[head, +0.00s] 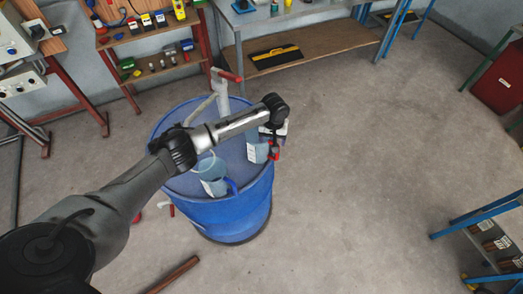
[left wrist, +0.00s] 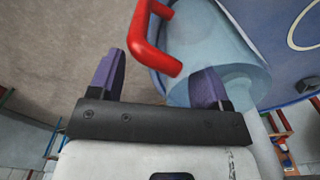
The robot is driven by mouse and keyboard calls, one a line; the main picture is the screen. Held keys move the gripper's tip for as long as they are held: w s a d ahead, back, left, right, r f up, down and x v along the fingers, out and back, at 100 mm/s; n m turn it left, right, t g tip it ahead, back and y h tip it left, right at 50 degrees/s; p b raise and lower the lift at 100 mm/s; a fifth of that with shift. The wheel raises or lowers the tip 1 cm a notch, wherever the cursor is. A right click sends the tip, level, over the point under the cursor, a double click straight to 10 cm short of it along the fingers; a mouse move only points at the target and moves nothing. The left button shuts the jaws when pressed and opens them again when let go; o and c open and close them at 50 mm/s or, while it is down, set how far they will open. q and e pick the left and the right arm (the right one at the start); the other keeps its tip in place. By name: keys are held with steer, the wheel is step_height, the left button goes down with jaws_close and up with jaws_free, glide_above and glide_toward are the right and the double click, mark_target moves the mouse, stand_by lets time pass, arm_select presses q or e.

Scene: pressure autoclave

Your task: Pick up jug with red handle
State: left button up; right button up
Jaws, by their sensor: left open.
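The jug with the red handle (head: 257,152) is translucent blue with a white label and stands on the blue barrel (head: 231,214), near the right side of its top. In the left wrist view the jug (left wrist: 207,45) fills the upper right, and its red handle (left wrist: 148,42) points toward the space between my fingers. My left gripper (left wrist: 160,64) is open, with its two purple-lined fingers apart and the handle's lower end close between them. In the head view my left gripper (head: 273,130) is partly hidden at the jug's upper side. My right gripper is not visible.
A second jug with a blue handle (head: 213,180) stands on the same barrel, left of the red-handled one. A pump with a red grip (head: 220,92) rises at the barrel's back.

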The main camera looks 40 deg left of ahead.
arm_select(q)
jaws_close()
stand_by(0.7)
